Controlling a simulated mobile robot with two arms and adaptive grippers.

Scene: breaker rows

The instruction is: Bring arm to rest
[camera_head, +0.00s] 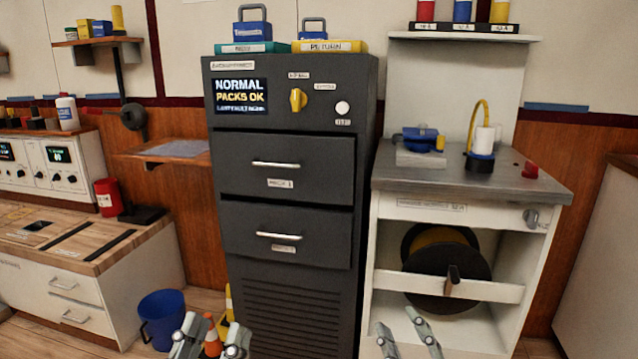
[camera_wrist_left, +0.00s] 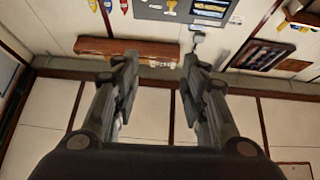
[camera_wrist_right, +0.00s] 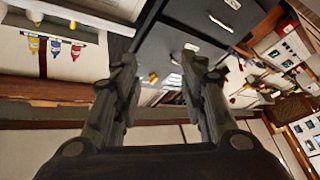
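My left gripper (camera_head: 212,338) is at the bottom of the head view, left of the dark cabinet's foot. In the left wrist view its fingers (camera_wrist_left: 158,80) stand apart with nothing between them. My right gripper (camera_head: 405,335) is at the bottom of the head view, in front of the white bench's lower part. In the right wrist view its fingers (camera_wrist_right: 160,80) stand apart and empty. Both grippers point upward in the head view. The rest of both arms is out of the head view.
A dark cabinet (camera_head: 285,190) with two closed drawers stands ahead; its screen (camera_head: 241,96) reads "NORMAL PACKS OK". A white bench (camera_head: 510,220) with a cable reel (camera_head: 445,268) is on the right. A blue bucket (camera_head: 162,318) and an orange cone (camera_head: 211,335) are on the floor near my left gripper.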

